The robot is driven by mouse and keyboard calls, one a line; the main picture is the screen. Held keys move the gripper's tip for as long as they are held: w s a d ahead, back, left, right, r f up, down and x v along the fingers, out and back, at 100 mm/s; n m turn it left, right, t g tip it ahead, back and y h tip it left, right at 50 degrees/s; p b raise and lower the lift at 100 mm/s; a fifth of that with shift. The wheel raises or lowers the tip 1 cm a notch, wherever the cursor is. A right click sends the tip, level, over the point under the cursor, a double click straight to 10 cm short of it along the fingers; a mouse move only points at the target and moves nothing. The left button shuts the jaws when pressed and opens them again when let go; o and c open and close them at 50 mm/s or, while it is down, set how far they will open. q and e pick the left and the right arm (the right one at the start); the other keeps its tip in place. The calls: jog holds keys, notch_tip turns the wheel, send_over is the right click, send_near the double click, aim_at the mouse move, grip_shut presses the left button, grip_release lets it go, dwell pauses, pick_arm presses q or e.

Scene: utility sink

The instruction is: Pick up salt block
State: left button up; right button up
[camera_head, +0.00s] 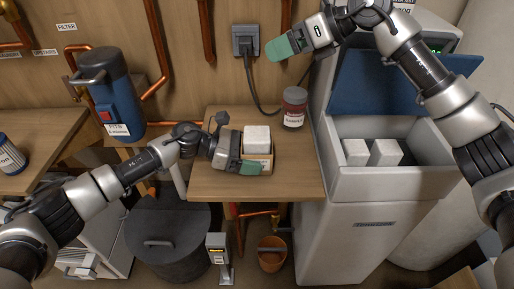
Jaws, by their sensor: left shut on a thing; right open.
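A white salt block (257,134) stands partly out of a small tan box (268,160) on the wooden table. My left gripper (247,166) reaches in from the left, low at the front left of the block and box. It is shut on the block, though the contact is largely hidden and I cannot tell if the block is lifted. Two more white salt blocks (355,151) (386,152) stand in the open bin of the grey softener cabinet (370,190). My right gripper (282,47) is raised near the wall outlet, open and empty.
A blue filter canister (112,95) stands left. The cabinet's blue lid (375,85) is raised. A cord hangs from the wall outlet (246,40). The table's front right is clear.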

jog(key=s+a+f+n+g+h, duration=0.2)
jog(key=s+f+n+g+h, duration=0.1)
jog(key=s+f+n+h, duration=0.3)
send_over(257, 133)
jog(key=d, duration=0.2)
jog(key=shift+n+h, duration=0.3)
notch_tip(257, 133, down, 7)
jog(key=shift+s+r, duration=0.1)
jog(key=shift+s, duration=0.05)
jog(key=shift+x, duration=3.05)
pick_arm(q)
jog(key=shift+s, duration=0.1)
pick_arm(e)
jog(key=shift+d, duration=0.15)
jog(key=shift+c, duration=0.4)
jog(key=shift+r, duration=0.1)
jog(key=c, duration=1.3)
notch_tip(257, 133, up, 10)
jog(key=shift+c, duration=0.2)
pick_arm(q)
jog(key=o, duration=0.6)
